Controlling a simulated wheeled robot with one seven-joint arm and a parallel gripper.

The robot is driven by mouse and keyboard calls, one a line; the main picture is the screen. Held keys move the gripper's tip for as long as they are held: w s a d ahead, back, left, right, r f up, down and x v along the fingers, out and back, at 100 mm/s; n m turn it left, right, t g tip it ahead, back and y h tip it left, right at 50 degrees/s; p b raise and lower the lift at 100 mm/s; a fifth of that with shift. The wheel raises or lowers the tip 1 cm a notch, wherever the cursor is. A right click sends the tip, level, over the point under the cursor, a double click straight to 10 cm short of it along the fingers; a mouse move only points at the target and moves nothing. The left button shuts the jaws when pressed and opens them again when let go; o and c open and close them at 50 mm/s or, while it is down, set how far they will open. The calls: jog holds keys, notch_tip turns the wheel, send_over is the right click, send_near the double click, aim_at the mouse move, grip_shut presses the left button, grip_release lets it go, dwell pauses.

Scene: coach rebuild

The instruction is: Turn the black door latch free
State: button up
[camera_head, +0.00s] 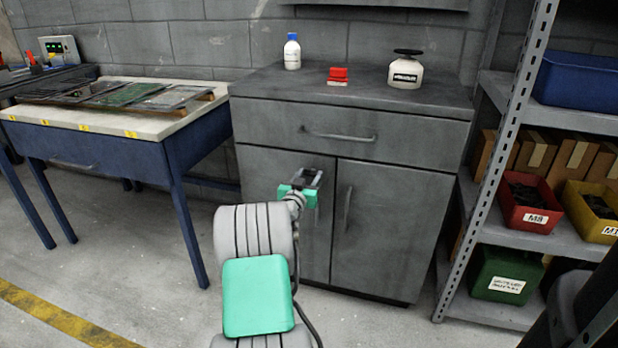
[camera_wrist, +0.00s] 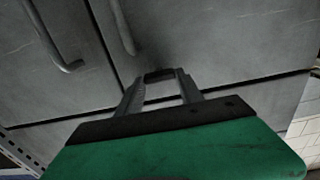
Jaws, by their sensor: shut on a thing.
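The black door latch (camera_wrist: 160,74) shows in the wrist view as a small dark piece between my fingertips, at the edge of a grey cabinet door. My gripper (camera_wrist: 160,77) is shut on it, one finger on each side. In the head view my gripper (camera_head: 313,176) reaches the upper part of the cabinet's left door (camera_head: 265,168). There the fingers and my arm hide the latch, so its turn angle cannot be told. The left door looks closed and flush with the right door (camera_head: 385,225).
The grey cabinet has a drawer (camera_head: 350,133) above the doors and a bar handle (camera_head: 347,210) on the right door. A workbench (camera_head: 170,125) stands left, a shelf rack (camera_head: 505,160) right.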

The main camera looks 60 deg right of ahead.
jog(key=c, duration=0.7)
jog(key=shift+f+m+b, duration=0.2)
jog(key=shift+m+b, duration=0.1)
jog(key=shift+b, duration=0.5)
jog(key=shift+m+b, duration=0.5)
jog(key=shift+b, duration=0.4)
jog(key=shift+r, duration=0.25)
jog(key=o, duration=1.4)
jog(key=s+a+p, duration=0.1)
jog(key=a+p, duration=0.1)
jog(key=a, duration=0.5)
jog(key=shift+s+a, duration=0.15)
jog(key=shift+a, duration=0.2)
